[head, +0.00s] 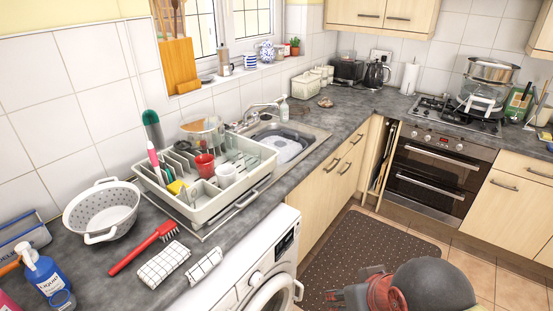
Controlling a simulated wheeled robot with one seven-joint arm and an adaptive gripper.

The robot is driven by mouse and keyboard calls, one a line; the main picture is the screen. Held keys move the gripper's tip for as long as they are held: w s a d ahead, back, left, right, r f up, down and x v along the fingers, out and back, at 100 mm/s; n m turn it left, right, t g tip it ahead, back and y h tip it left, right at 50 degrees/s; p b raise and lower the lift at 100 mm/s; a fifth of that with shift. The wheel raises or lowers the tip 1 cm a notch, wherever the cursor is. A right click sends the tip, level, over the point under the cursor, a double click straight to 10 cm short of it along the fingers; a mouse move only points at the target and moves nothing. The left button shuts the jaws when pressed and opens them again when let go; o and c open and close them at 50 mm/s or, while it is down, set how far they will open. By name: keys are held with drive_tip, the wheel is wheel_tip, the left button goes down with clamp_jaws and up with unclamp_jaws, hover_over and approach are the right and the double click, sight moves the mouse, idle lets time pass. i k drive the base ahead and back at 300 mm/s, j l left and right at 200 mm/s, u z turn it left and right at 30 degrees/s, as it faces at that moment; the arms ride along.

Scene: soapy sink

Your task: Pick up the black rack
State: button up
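I cannot make out a thing that is clearly a black rack. The one large rack in the head view is a pale grey dish rack (207,210), upright on the dark counter left of the sink. It holds a red mug (204,166), a white cup (226,175), glassware and several utensils. Dark slots show between its dividers. A dark rounded shape with red parts shows at the bottom edge, and I cannot tell whether it is mine. My gripper's fingers are not in view.
A white colander (102,211), red brush (143,248), checked cloths (163,263) and blue soap bottle (45,275) lie near the dish rack. The sink (315,131) is to its right. A washing machine (255,275) stands below. A dark mat (365,252) covers floor.

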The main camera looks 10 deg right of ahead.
sight(297, 109)
drive_tip(key=i+l+u, duration=0.1)
drive_tip(key=i+l, duration=0.3)
drive_tip(key=i+l+u, duration=0.1)
drive_tip(key=i+l, duration=0.3)
drive_tip(key=i+l+u, duration=0.1)
drive_tip(key=i+l, duration=0.8)
drive_tip(key=i+l+u, duration=0.15)
drive_tip(key=i+l, duration=0.25)
drive_tip(key=l, duration=0.2)
drive_tip(key=i+l+u, duration=0.1)
drive_tip(key=i+l, duration=0.3)
drive_tip(key=i+l+u, duration=0.1)
drive_tip(key=i+l, duration=0.25)
drive_tip(key=l, duration=0.35)
drive_tip(key=i+l+u, duration=0.1)
drive_tip(key=i+l, duration=0.25)
drive_tip(key=l, duration=0.25)
